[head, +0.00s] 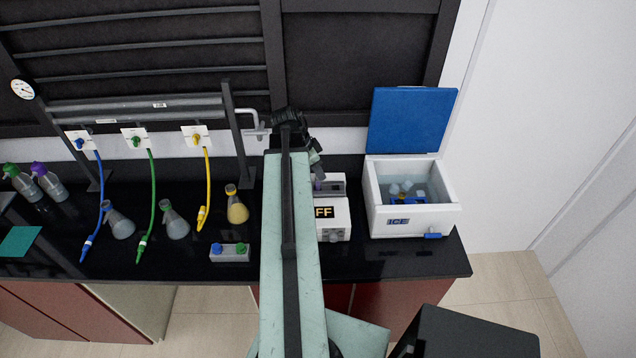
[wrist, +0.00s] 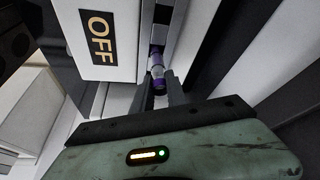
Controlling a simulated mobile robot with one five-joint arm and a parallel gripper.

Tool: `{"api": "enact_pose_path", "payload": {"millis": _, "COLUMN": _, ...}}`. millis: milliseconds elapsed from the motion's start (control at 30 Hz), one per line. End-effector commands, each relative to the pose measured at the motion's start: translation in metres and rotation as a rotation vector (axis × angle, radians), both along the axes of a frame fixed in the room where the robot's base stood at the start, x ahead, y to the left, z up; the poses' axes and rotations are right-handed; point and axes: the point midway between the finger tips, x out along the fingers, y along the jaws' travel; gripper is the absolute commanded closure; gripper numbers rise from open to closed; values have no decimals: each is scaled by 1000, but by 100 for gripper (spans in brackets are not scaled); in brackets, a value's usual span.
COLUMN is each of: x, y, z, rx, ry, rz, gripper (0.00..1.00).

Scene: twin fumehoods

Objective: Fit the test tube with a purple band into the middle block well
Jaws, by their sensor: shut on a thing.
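The test tube with a purple band (wrist: 157,76) is between the fingertips of my gripper (wrist: 160,92) in the wrist view. My gripper is shut on it. The tube is close against the white block device marked OFF (wrist: 98,35), by a dark recess in its face. In the head view the device (head: 334,218) stands on the bench right of my arm, and a bit of purple from the tube (head: 318,185) shows at its top left. My arm hides part of the device. I cannot tell whether the tube is inside a well, and the wells are not clear.
An open white ice box (head: 414,222) with a blue lid stands right of the device. Bare black bench shows in front of the flasks.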

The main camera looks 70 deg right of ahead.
Motion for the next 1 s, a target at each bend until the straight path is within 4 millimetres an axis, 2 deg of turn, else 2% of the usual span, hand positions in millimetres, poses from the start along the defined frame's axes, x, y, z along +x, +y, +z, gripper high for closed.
{"api": "enact_pose_path", "payload": {"millis": 33, "x": 0, "y": 0, "z": -19, "rx": 0, "ry": 0, "rz": 0, "gripper": 100}}
{"api": "enact_pose_path", "payload": {"millis": 100, "x": 0, "y": 0, "z": -27, "rx": 0, "ry": 0, "rz": 0, "gripper": 100}}
{"api": "enact_pose_path", "payload": {"millis": 300, "x": 0, "y": 0, "z": -22, "rx": 0, "ry": 0, "rz": -1, "gripper": 100}}
{"api": "enact_pose_path", "payload": {"millis": 333, "x": -1, "y": 0, "z": -22, "rx": 0, "ry": 0, "rz": -1, "gripper": 77}}
{"api": "enact_pose_path", "payload": {"millis": 400, "x": -1, "y": 0, "z": -22, "rx": 0, "ry": 0, "rz": -1, "gripper": 61}}
{"api": "enact_pose_path", "payload": {"millis": 767, "x": 0, "y": 0, "z": -19, "rx": 0, "ry": 0, "rz": -1, "gripper": 61}}
{"api": "enact_pose_path", "payload": {"millis": 867, "x": 1, "y": 2, "z": -11, "rx": 0, "ry": 0, "rz": -1, "gripper": 61}}
{"api": "enact_pose_path", "payload": {"millis": 1000, "x": 7, "y": 7, "z": 12, "rx": 0, "ry": 0, "rz": 1, "gripper": 61}}
